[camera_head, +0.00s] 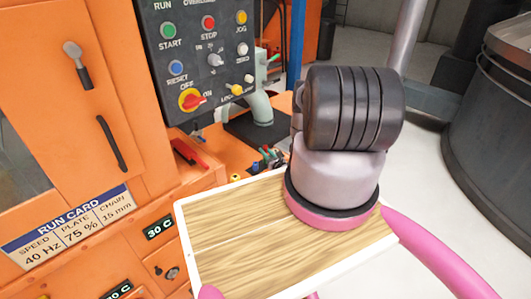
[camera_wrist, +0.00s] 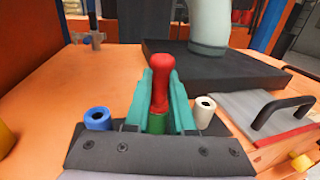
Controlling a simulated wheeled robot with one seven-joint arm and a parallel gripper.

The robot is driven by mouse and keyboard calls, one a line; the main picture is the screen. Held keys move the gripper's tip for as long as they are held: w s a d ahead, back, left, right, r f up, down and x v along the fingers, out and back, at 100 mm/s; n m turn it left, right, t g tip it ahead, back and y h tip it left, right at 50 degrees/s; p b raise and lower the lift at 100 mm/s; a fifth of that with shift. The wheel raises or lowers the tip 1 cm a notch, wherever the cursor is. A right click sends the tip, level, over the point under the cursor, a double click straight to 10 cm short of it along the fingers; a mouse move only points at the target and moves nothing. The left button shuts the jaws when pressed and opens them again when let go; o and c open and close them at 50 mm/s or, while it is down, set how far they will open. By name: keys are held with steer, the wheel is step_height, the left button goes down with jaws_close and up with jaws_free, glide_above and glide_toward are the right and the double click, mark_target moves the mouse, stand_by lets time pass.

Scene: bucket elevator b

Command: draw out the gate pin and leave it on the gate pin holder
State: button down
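A red knob-topped pin (camera_wrist: 160,78), which looks like the gate pin, stands upright in the wrist view. Its lower end is at a green collar or socket (camera_wrist: 157,123). The teal fingers of my gripper (camera_wrist: 160,92) flank the red pin closely and appear shut on it, with its rounded top above the fingertips. A blue ring (camera_wrist: 97,118) and a white ring (camera_wrist: 204,112), both with dark holes, sit left and right of the green one. I cannot tell for sure whether these belong to the gate pin holder. In the head view this spot (camera_head: 268,158) is small and partly hidden by my arm.
A grey plate (camera_wrist: 242,108) with a black handle (camera_wrist: 283,112) and red edge lies at the right. A grey duct (camera_wrist: 209,30) rises from a dark slab (camera_wrist: 218,68) behind the pin. Orange deck (camera_wrist: 55,90) is clear at left. A control panel (camera_head: 205,55) stands above the deck.

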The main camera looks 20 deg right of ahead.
steer(key=shift+r, duration=0.7)
stand_by(0.5)
steer(key=shift+r, duration=2.7)
steer(key=shift+r, duration=2)
